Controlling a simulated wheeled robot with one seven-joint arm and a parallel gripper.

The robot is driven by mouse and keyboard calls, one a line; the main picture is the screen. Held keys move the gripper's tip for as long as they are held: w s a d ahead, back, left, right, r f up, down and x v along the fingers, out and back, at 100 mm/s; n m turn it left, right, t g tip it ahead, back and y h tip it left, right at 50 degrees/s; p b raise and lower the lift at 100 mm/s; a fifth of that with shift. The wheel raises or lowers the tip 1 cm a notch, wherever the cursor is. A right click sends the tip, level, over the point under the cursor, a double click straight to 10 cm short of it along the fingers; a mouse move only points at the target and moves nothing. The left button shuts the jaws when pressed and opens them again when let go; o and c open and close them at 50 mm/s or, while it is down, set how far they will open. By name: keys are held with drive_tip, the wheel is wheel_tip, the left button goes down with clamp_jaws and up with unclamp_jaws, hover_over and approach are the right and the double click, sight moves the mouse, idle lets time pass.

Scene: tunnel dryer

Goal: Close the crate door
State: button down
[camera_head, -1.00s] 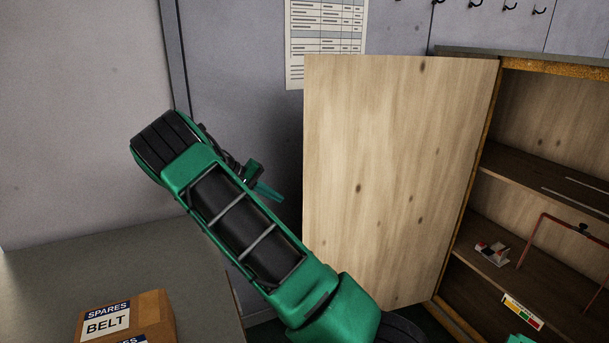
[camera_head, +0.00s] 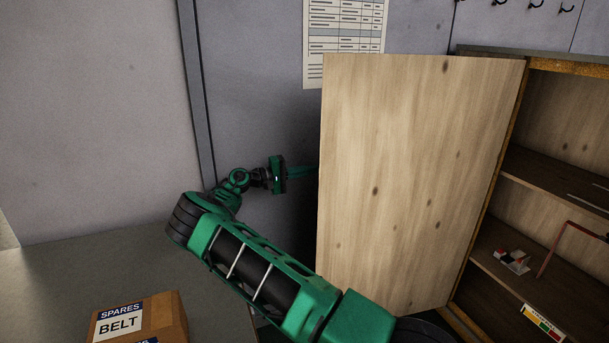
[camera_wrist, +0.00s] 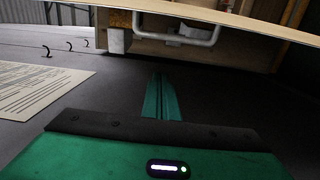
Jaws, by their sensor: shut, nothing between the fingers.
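The crate door (camera_head: 405,180) is a pale wooden panel, swung wide open at the left side of the wooden crate (camera_head: 560,180). In the wrist view the door (camera_wrist: 250,22) shows edge-on as a pale strip across the top. In the wrist view the gripper fingers (camera_wrist: 159,95) are together and hold nothing. They point along the door's back side. I cannot tell whether they touch the door.
A grey wall with a paper chart (camera_head: 343,40) and black hooks (camera_head: 531,5) stands behind. Inside the crate are shelves with a small red and white item (camera_head: 512,260). A cardboard spares box (camera_head: 137,318) sits on the grey table (camera_head: 60,275) at lower left.

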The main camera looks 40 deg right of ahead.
drive_tip(key=s+d, duration=0.4)
drive_tip(key=s, duration=0.1)
idle(0.4)
drive_tip(key=shift+s, duration=0.1)
